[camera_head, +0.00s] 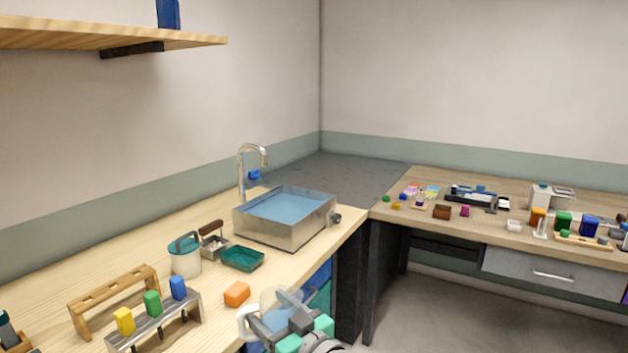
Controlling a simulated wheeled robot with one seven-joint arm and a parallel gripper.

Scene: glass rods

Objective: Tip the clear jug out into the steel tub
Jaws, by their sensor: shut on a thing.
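The clear jug (270,299) is at the lower middle of the view, near the front edge of the wooden counter. It is see-through, with a pale handle at its left. My gripper (278,320) is shut on the jug and covers part of it. Whether the jug is tilted, and what it holds, I cannot tell. The steel tub (285,235) stands farther back on the counter, above the jug in the picture and apart from it. Its inside looks blue.
An orange block (236,294) lies just left of the jug. A green tray (242,259) and a lidded container (185,256) stand left of the tub. A faucet (242,170) rises behind it. A wooden rack (115,300) is at the left.

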